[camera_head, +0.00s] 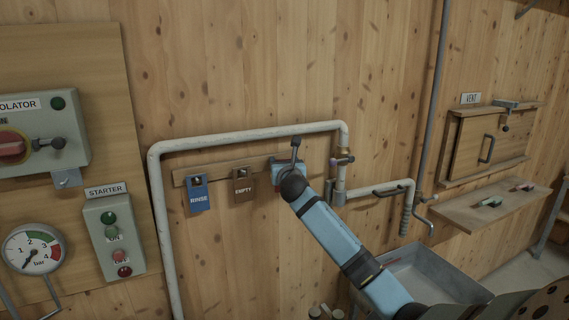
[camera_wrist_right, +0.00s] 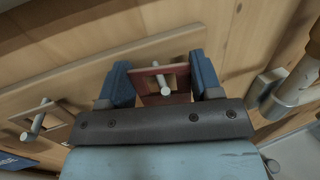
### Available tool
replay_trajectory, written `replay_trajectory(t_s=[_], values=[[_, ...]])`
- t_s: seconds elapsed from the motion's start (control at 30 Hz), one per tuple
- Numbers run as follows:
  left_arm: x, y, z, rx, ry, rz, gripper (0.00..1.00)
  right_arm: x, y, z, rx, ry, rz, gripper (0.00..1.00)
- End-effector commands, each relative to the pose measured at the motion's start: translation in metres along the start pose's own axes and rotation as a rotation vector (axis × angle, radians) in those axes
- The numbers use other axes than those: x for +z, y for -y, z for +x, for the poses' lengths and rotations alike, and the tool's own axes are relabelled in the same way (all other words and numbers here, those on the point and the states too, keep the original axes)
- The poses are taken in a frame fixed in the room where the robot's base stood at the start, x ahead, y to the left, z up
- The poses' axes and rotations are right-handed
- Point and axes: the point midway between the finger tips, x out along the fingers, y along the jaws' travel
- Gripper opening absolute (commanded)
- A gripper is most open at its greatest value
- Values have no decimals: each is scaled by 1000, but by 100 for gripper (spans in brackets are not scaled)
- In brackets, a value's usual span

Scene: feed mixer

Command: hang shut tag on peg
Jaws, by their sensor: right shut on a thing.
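My right gripper (camera_head: 284,168) is at the right end of the wooden peg rail (camera_head: 217,171). In the right wrist view the gripper (camera_wrist_right: 163,78) is shut on a dark red tag (camera_wrist_right: 145,86), held between its two blue fingers. A pale peg (camera_wrist_right: 165,91) shows at the tag's square hole, its round end on the near side, so it appears to pass through. The tag's lettering cannot be read. In the head view the gripper hides nearly all of the tag and this peg. My left gripper is not in view.
A blue RINSE tag (camera_head: 198,196) and a brown EMPTY tag (camera_head: 242,187) hang on the rail to the left. A white pipe (camera_head: 250,135) arches over the rail. A valve (camera_head: 341,161) stands close to the right. A grey trough (camera_head: 420,271) is below.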

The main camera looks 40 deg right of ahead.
Motion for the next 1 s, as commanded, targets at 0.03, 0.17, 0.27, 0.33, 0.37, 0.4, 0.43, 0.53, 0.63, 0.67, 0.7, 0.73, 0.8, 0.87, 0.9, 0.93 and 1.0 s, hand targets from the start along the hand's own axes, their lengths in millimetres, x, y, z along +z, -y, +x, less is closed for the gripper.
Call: replay_trajectory(t_s=[0.03, 0.17, 0.27, 0.33, 0.37, 0.4, 0.43, 0.53, 0.63, 0.67, 0.7, 0.73, 0.8, 0.87, 0.9, 0.93, 1.0], values=[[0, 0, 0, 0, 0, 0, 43, 3, 2, 2, -3, 4, 1, 37], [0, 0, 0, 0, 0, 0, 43, 3, 2, 2, -4, 5, 2, 66], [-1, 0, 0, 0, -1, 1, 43, 4, 2, 2, -3, 5, 2, 89], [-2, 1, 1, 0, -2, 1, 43, 4, 1, 1, -1, 6, 3, 89], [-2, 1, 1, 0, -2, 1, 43, 4, 1, 1, -1, 6, 3, 89], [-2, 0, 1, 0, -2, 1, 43, 4, 1, 1, -1, 6, 3, 89], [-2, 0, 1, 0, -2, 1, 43, 4, 1, 1, 0, 6, 3, 89], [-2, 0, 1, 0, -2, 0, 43, 4, 0, 1, 0, 7, 4, 89], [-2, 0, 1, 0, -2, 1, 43, 5, 0, 1, 2, 7, 4, 89], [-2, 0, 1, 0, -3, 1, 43, 5, 0, 1, 2, 7, 4, 89], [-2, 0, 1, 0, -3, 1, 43, 5, 0, 1, 2, 7, 5, 89], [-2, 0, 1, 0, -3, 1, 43, 5, -1, 1, 3, 7, 5, 89], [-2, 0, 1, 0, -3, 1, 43, 5, -1, 0, 3, 8, 5, 89], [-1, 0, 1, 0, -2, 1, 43, 4, -1, -2, 4, 8, 4, 89], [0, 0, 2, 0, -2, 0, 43, 4, -1, -6, 5, 9, 4, 89], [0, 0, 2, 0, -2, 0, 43, 4, -1, -9, 5, 10, 3, 89], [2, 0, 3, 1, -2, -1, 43, 2, 0, -20, 4, 8, 1, 89]])
